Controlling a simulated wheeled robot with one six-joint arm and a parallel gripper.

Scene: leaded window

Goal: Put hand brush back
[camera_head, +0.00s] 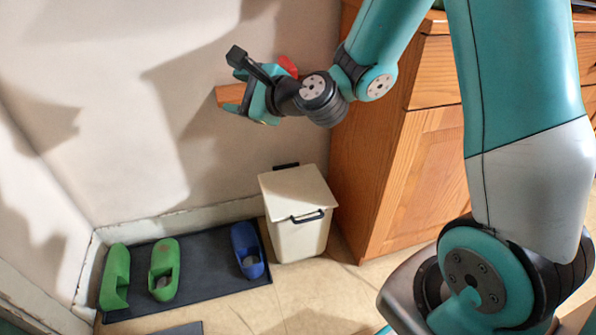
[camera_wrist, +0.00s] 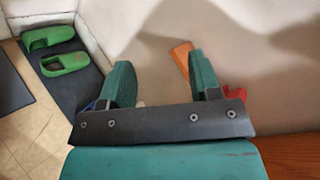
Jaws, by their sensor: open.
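My gripper (camera_head: 242,95) is raised in front of the pale wall, left of the wooden cabinet. I cannot tell whether either piece belongs to the hand brush. No brush is clearly recognisable.
A cream lidded bin (camera_head: 298,212) stands on the floor below, against the wooden cabinet (camera_head: 425,150). Left of it, a dark mat (camera_head: 205,264) holds green clogs (camera_head: 164,270) and a blue clog (camera_head: 247,250). The floor in front of the mat is partly clear.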

